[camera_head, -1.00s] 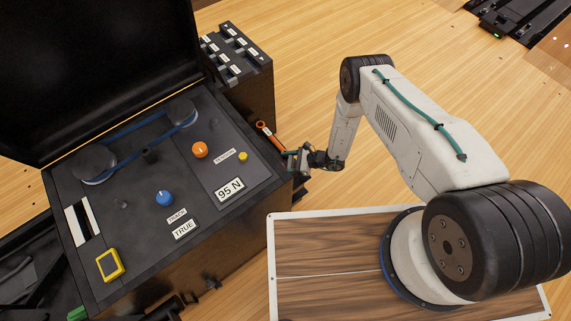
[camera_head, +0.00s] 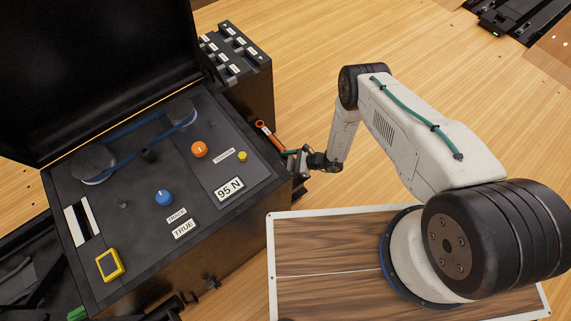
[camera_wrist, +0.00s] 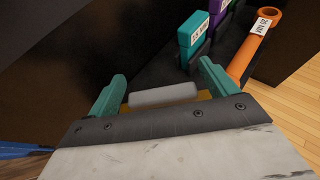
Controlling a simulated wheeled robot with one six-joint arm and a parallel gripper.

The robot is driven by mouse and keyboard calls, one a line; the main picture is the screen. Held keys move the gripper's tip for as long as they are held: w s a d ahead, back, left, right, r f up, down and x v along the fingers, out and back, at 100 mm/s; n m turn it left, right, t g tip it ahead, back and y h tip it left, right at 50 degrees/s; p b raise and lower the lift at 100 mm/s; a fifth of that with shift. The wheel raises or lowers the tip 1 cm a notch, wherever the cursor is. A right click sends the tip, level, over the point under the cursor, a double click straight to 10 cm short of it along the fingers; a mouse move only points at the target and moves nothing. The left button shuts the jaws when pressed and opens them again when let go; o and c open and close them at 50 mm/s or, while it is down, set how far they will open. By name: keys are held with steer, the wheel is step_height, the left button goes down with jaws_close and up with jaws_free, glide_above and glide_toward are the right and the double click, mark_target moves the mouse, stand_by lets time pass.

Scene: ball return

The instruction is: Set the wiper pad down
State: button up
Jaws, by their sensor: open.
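The wiper pad (camera_wrist: 163,94) shows in the wrist view as a pale grey block with a yellow part under it. It lies between the two teal fingers of my gripper (camera_wrist: 161,75), with a gap on each side. My gripper is open. In the head view my gripper (camera_head: 300,160) is at the right side of the black machine, and I cannot make out the pad there. The pad's underside is hidden, so I cannot tell exactly what it rests on.
An orange tool (camera_wrist: 259,47) labelled 20 NM stands right of my gripper, beside a teal tool (camera_wrist: 194,35) and a purple one. The black machine (camera_head: 140,200) has its lid (camera_head: 95,70) raised. A black rack (camera_head: 240,60) stands behind.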

steer(key=v, duration=1.2)
steer(key=w+r+n+g, duration=0.2)
steer(key=w+r+n, duration=0.15)
steer(key=r, duration=0.85)
steer(key=w+r+n+g, duration=0.1)
steer(key=w+r+n, duration=0.3)
steer(key=r, duration=0.7)
step_height(320, 180, up, 24)
steer(key=s+d+n+g+h, duration=0.1)
steer(key=s+n+g+h, duration=0.15)
steer(key=n, duration=0.25)
steer(key=s+d+r+n+h, duration=0.2)
steer(key=s+r+h, duration=0.1)
steer(key=s+r, duration=0.5)
steer(key=s+d+r+n+h, duration=0.25)
steer(key=s+r, duration=0.25)
steer(key=r, duration=0.5)
steer(key=s+d+r+n+t+h, duration=0.1)
steer(key=s+d+r+t+h, duration=0.1)
steer(key=s, duration=0.6)
steer(key=s+d+r+n+t+h, duration=0.2)
steer(key=s+d+r+h, duration=0.1)
steer(key=s, duration=0.6)
steer(key=shift+d+r, duration=0.25)
steer(key=shift+d, duration=0.45)
steer(key=shift+s, duration=0.1)
